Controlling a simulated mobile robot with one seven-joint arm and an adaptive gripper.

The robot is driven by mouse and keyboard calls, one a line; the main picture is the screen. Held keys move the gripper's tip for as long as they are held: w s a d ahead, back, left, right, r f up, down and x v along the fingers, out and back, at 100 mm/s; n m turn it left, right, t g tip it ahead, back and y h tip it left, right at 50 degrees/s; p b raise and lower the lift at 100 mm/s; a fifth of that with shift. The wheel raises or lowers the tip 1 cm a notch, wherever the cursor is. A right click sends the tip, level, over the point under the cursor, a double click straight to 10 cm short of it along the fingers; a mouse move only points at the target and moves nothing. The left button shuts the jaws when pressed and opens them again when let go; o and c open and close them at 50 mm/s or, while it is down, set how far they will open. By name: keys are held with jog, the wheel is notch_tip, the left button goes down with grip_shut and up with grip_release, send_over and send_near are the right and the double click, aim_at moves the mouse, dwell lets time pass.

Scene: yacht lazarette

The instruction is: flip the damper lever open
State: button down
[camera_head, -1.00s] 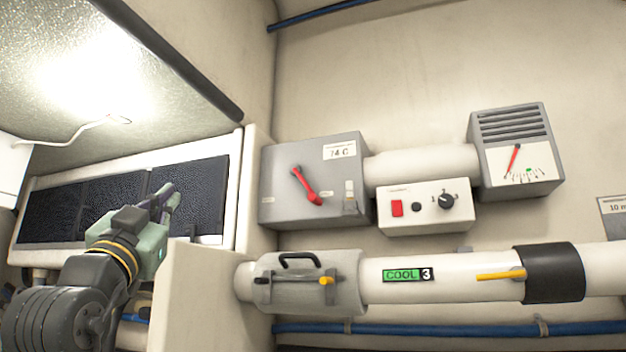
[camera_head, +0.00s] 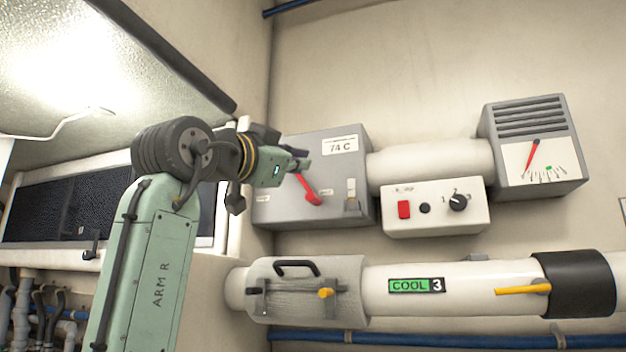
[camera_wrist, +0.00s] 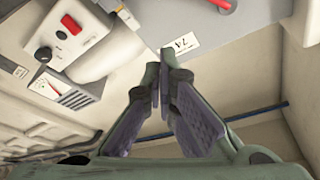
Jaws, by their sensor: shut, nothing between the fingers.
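A red lever (camera_head: 308,190) is on the front of a grey box (camera_head: 277,205) marked 74 C. It slants from upper left to lower right, with its thick end low. The small labels beside it are too small to read. In the wrist view, part of the red lever (camera_wrist: 222,4) shows at the top edge. My gripper (camera_head: 301,158) is shut and empty near the lever's upper end; I cannot tell whether it touches. In the wrist view, its fingertips (camera_wrist: 160,77) are together below the 74 C label, with the lever beyond them.
A white control box (camera_head: 434,221) with a red switch and knob is right of the grey box. A vent with a gauge (camera_head: 535,160) is farther right. Below, a white pipe carries a clamp cover (camera_head: 290,298) and a yellow handle (camera_head: 522,290). Dark panels are at left.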

jog(key=p+x, duration=0.5)
jog(key=x, duration=0.5)
jog(key=f, duration=0.1)
jog(key=a+f, duration=0.2)
jog(key=shift+w+f+b, duration=0.2)
jog(key=shift+w+b, duration=0.15)
jog(key=shift+a, duration=0.1)
jog(key=shift+s, duration=0.1)
